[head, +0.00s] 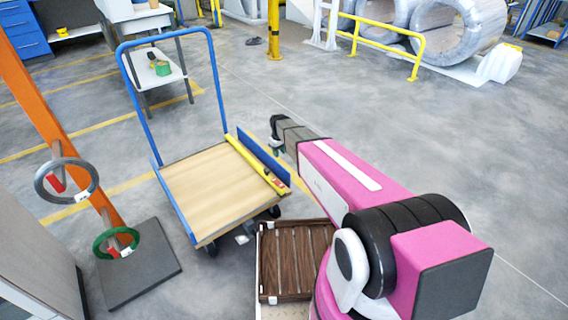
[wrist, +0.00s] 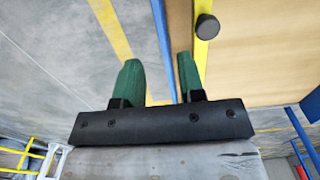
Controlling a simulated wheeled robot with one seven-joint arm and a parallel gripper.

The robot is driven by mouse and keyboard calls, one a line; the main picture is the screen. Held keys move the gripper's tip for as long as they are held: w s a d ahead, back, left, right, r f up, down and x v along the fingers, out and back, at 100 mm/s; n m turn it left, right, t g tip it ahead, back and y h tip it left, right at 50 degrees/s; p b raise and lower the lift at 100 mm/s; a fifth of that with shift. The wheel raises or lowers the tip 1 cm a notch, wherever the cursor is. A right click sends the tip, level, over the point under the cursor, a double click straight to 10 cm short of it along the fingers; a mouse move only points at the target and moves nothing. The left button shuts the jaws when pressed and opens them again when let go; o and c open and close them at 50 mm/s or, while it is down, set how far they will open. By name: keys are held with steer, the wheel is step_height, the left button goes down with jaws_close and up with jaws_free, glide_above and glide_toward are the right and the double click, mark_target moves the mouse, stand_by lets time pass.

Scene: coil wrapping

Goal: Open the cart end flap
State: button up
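The cart (head: 205,190) has a wooden deck, a blue frame and a tall blue push handle (head: 135,85). Its end flap (head: 262,153) is a blue panel standing up along the deck's right edge. A yellow bar (head: 250,160) runs along the flap's deck side. In the wrist view the bar (wrist: 202,45) carries a black knob (wrist: 207,27). My gripper (wrist: 160,78) is open, its green fingers apart. The flap's blue and brown edge (wrist: 178,30) appears in the gap between them; contact cannot be told. In the head view my wrist mostly hides the gripper (head: 277,151).
A brown slatted crate (head: 290,258) sits below my arm, near the cart's front. An orange post (head: 50,120) with hanging rings stands on a dark base at left. A small white table (head: 160,75) is behind the cart. Floor right of my arm is clear up to the yellow rail (head: 400,45).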

mark_target(279, 164)
step_height(279, 164, down, 11)
steer(key=shift+r, duration=0.1)
stand_by(0.4)
jaws_close()
